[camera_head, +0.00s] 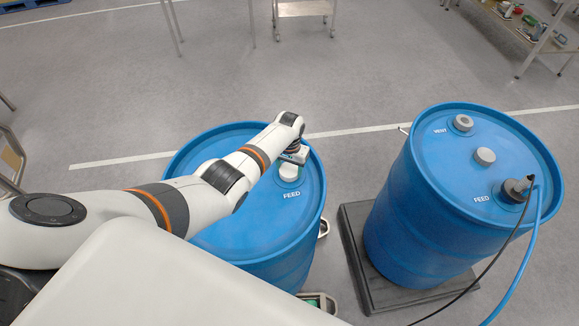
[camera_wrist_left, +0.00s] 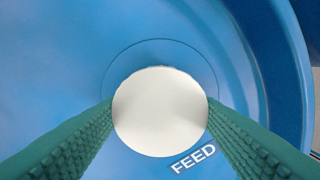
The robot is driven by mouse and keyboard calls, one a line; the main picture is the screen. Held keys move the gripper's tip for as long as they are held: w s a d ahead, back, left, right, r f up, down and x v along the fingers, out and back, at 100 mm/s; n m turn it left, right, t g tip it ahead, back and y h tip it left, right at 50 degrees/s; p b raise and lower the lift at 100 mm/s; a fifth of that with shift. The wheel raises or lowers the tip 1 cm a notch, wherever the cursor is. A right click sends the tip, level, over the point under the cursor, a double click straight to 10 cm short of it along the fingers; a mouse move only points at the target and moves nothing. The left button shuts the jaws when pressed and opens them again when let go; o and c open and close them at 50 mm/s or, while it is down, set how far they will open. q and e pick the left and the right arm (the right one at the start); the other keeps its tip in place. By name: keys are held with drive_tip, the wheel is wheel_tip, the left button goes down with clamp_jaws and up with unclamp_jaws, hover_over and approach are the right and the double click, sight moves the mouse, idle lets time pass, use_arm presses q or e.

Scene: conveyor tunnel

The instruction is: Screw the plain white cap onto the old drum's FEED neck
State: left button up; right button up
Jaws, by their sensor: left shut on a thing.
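The left blue drum (camera_head: 255,225) stands partly hidden behind my left arm, its FEED label facing up. The plain white cap (camera_head: 289,172) is at this drum's FEED neck, near the lid's right side. My left gripper (camera_head: 293,157) is over the neck and shut on the cap. In the left wrist view the white cap (camera_wrist_left: 160,110) is between the two green ribbed fingers, above the ring around the neck. The cap hides the neck, so I cannot tell how far it is seated. My right gripper is not in view.
A second blue drum (camera_head: 400,225) stands at right on a dark platform (camera_head: 352,235). Its FEED neck has a black fitting (camera_head: 517,188) with a black hose and a blue hose (camera_head: 530,245). Grey floor lies between the drums. A shelf (camera_head: 520,30) stands at the top right.

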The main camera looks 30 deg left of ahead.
sight(289, 170)
use_arm(q)
drive_tip(key=m, duration=0.3)
drive_tip(key=shift+f, duration=0.1)
drive_tip(key=o, duration=1.2)
drive_tip(key=shift+m, duration=0.3)
drive_tip(key=shift+o, duration=0.2)
drive_tip(key=shift+r, duration=0.2)
drive_tip(key=shift+r, duration=0.25)
wheel_tip(289, 170, up, 11)
drive_tip(key=b, duration=0.1)
drive_tip(key=shift+r, duration=0.15)
drive_tip(key=shift+s, duration=0.15)
